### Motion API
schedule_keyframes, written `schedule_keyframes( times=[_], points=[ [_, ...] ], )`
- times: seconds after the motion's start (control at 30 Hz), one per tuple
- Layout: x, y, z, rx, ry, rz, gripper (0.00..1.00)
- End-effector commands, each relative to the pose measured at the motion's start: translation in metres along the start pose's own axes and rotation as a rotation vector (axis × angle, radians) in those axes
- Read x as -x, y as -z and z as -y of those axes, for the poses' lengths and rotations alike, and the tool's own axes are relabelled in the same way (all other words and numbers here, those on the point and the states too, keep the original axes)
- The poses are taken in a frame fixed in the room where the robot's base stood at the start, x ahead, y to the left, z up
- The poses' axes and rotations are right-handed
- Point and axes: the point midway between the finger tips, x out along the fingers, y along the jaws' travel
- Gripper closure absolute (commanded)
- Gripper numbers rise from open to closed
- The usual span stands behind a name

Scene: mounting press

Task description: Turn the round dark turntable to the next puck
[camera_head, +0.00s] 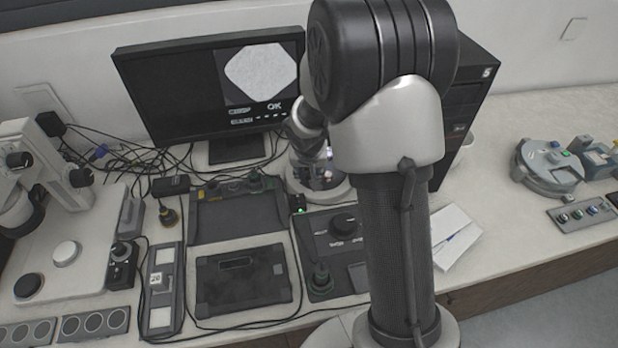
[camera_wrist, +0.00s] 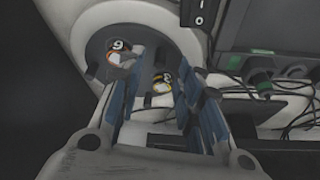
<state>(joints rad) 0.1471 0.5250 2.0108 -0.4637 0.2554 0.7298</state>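The round dark turntable (camera_wrist: 147,34) is in the upper middle of the wrist view, set in a pale round housing (camera_wrist: 72,14). One puck marked 9 (camera_wrist: 117,57) sits at its left side. A second puck with a yellow edge (camera_wrist: 160,86) shows between my fingers; its number is hard to read. My gripper (camera_wrist: 164,64) is open, with blue-padded fingers over the turntable and nothing between the pads that I can see held. I cannot tell whether a finger touches a puck. In the head view my arm hides most of the turntable and gripper.
A monitor (camera_head: 180,95) stands behind, with cables to its left. A black computer tower (camera_head: 465,105) stands close behind my arm. Control panels (camera_head: 240,208) and a dark tray (camera_head: 243,285) lie in front.

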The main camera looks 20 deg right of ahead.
Motion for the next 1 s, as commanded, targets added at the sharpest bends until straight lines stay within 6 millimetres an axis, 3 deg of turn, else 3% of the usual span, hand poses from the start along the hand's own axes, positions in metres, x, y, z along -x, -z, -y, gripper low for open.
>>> schedule_keyframes(
  times=[0.03, 0.2, 0.57, 1.0],
  points=[
    [-0.011, -0.001, 0.000, 0.001, 0.000, 0.002, 0.67],
    [-0.027, 0.000, 0.000, 0.000, 0.000, 0.000, 0.67],
    [-0.032, 0.000, 0.000, 0.000, 0.000, -0.001, 0.67],
    [-0.032, 0.000, 0.000, 0.001, 0.000, 0.000, 0.95]
  ],
)
